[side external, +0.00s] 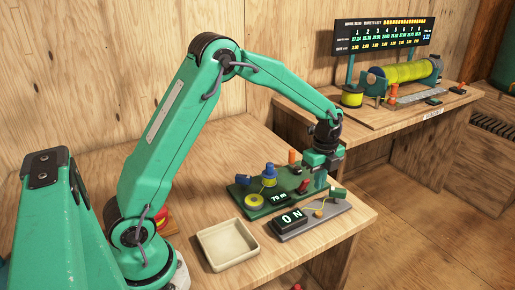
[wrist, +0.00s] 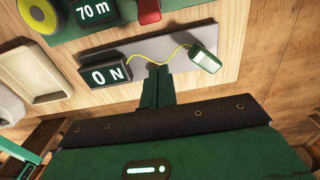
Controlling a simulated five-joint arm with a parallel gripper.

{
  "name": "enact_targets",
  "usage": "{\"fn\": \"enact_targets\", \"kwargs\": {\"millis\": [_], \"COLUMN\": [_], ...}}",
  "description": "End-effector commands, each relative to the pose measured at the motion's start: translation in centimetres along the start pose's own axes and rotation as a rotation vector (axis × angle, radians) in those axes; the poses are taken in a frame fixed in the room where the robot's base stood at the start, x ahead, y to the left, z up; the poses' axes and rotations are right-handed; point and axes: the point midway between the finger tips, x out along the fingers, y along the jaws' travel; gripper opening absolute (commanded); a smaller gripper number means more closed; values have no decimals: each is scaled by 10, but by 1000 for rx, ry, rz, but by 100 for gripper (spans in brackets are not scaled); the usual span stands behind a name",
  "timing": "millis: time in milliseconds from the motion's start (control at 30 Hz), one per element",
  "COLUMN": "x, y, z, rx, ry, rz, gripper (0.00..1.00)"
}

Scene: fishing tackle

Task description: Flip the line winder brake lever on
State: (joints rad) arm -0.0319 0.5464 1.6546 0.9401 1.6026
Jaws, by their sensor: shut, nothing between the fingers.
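The line winder is a green board (side external: 245,203) with a yellow spool (side external: 254,202) and a small display reading "70 m" (side external: 279,197). A red piece (side external: 303,186) sits on its right part and also shows in the wrist view (wrist: 148,10); I cannot tell if it is the brake lever. In front is a grey plate (side external: 318,222) with a black display reading "ON" (side external: 290,219). A yellow cord runs from it to a small green block (wrist: 205,55). My gripper (wrist: 159,72) is shut and empty, its tips over the near edge of the grey plate.
An empty cream tray (side external: 228,247) lies left of the grey plate. A blue knob (side external: 269,171) and an orange post (side external: 292,157) stand on the board. A larger green-yellow reel (side external: 405,73) and a lit number board (side external: 382,36) are on the back bench.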

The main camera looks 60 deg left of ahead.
Motion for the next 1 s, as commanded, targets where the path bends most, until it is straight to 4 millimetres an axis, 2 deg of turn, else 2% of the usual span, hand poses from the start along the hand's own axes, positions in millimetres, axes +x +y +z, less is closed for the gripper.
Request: {"fn": "enact_targets", "kwargs": {"millis": [300, 600, 1000], "x": [51, 35, 33], "y": [1, 0, 0], "z": [3, 34, 40], "rx": [-1, -2, 0], "ry": [0, -1, -1], "rz": [3, -5, -5], "gripper": [0, 0, 0]}}
